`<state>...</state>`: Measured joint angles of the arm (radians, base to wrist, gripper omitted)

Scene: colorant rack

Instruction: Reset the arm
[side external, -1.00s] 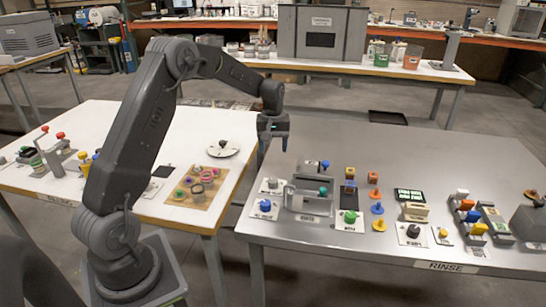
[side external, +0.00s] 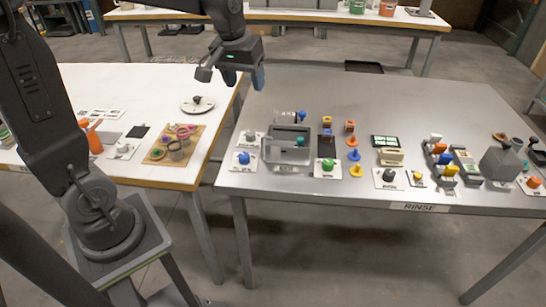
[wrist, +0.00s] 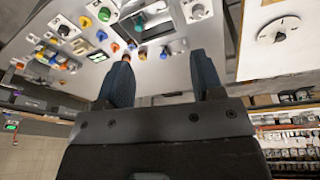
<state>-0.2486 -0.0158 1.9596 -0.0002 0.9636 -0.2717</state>
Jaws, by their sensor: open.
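My gripper (side external: 258,78) hangs above the back of the gap between the white table and the metal table in the side view. Its fingers point down, clear of both tables. In the wrist view my gripper (wrist: 164,78) shows two dark blue fingers standing well apart, with nothing held between them. My elbow and upper forearm are cut off by the top of the side view.
The metal rinse table (side external: 310,95) carries a grey open-topped box (side external: 288,157) and several coloured knobs along its front. The white table (side external: 140,85) holds a round dial plate (side external: 197,105) and a brown board (side external: 160,155).

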